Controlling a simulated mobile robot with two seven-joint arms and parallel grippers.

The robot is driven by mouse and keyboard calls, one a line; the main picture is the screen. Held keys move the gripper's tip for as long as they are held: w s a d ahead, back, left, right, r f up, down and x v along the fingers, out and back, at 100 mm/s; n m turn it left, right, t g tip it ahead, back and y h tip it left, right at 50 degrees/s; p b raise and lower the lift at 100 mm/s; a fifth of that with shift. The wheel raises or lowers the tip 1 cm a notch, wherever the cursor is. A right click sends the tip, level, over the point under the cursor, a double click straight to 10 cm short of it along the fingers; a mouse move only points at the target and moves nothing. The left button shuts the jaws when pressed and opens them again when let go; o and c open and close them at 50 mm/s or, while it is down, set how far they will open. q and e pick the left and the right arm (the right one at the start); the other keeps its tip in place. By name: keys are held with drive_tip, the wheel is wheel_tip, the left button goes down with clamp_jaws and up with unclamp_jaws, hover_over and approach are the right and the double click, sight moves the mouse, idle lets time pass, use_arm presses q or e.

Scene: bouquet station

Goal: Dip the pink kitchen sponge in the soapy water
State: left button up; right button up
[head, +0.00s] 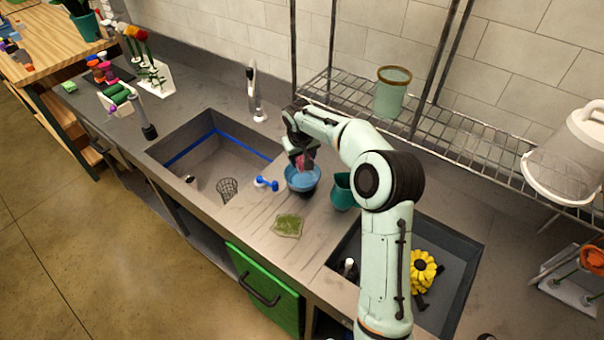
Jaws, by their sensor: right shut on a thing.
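The pink sponge (305,162) is held in my right gripper (301,156), whose jaws are shut on it. The gripper points down over a blue bowl (301,180) that stands on the counter between the two sinks. The sponge overlaps the bowl's far rim in the picture. I cannot tell whether it touches the bluish water inside. My left gripper is not in view.
A teal pot (342,192) stands just right of the bowl. A blue brush-like tool (265,183) lies to its left. A green mat (288,225) lies in front. The left sink (215,165) is mostly empty; yellow flowers (422,268) sit in the right sink.

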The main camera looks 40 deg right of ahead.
idle(0.4)
drive_tip(key=shift+r, duration=2.05)
